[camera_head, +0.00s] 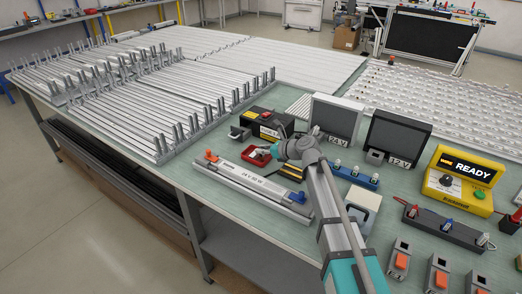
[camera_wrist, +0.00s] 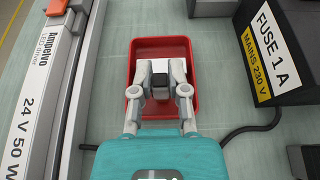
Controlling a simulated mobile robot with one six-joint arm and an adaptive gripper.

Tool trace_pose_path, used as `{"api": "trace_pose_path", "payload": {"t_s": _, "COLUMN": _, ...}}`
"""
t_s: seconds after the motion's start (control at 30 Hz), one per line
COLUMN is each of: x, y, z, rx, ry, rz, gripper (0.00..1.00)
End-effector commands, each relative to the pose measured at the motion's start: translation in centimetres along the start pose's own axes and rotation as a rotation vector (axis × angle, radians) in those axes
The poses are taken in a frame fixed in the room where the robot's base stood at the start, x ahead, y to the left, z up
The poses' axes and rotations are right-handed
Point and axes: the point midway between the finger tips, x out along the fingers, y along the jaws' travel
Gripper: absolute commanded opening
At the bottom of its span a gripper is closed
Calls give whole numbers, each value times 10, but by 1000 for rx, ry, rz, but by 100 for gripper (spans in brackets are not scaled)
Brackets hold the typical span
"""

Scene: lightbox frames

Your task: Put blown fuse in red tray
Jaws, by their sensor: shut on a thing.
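The red tray (camera_wrist: 195,52) is a small open box on the green bench top. It also shows in the head view (camera_head: 251,158), partly hidden by my arm. My gripper (camera_wrist: 160,84) is over the tray in the wrist view. Its fingers are closed on a small piece with a dark middle and pale parts, the fuse (camera_wrist: 160,80). The fuse is seen from above between the fingertips, within the tray's outline. I cannot tell whether it touches the tray floor.
A black fuse box (camera_wrist: 285,45) labelled "FUSE 1 A" stands right of the tray, with a black cable below it.

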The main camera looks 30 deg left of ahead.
Motion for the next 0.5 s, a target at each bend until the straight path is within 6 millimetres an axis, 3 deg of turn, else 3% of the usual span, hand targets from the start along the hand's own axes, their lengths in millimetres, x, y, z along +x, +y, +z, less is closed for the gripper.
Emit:
{"api": "trace_pose_path", "payload": {"t_s": 0.17, "x": 1, "y": 0, "z": -4, "rx": 0, "ry": 0, "rz": 0, "gripper": 0}}
{"api": "trace_pose_path", "payload": {"t_s": 0.2, "x": 1, "y": 0, "z": -4, "rx": 0, "ry": 0, "rz": 0, "gripper": 22}}
{"api": "trace_pose_path", "payload": {"t_s": 0.37, "x": 1, "y": 0, "z": -3, "rx": 0, "ry": 0, "rz": 0, "gripper": 52}}
{"api": "trace_pose_path", "payload": {"t_s": 0.5, "x": 1, "y": 0, "z": -3, "rx": 0, "ry": 0, "rz": 0, "gripper": 55}}
